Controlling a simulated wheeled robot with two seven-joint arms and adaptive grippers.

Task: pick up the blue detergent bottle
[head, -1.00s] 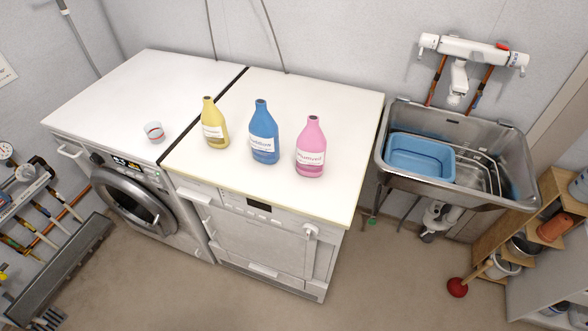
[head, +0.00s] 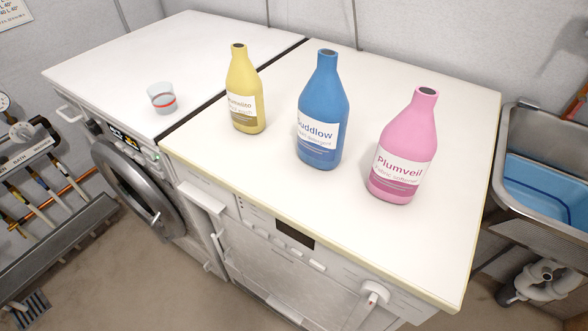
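The blue detergent bottle (head: 323,110) stands upright on the white top of the right-hand machine (head: 440,255). It has a white label with dark lettering. A yellow bottle (head: 243,90) stands to its left and a pink bottle (head: 403,147) to its right, both upright and apart from it. Neither of my grippers shows in the head view.
A small clear cup with a red band (head: 161,98) stands on the left machine's top (head: 150,60). A dark gap separates the two tops. A metal sink (head: 520,120) with a blue basin (head: 548,190) is at the right. The top's front edge is clear.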

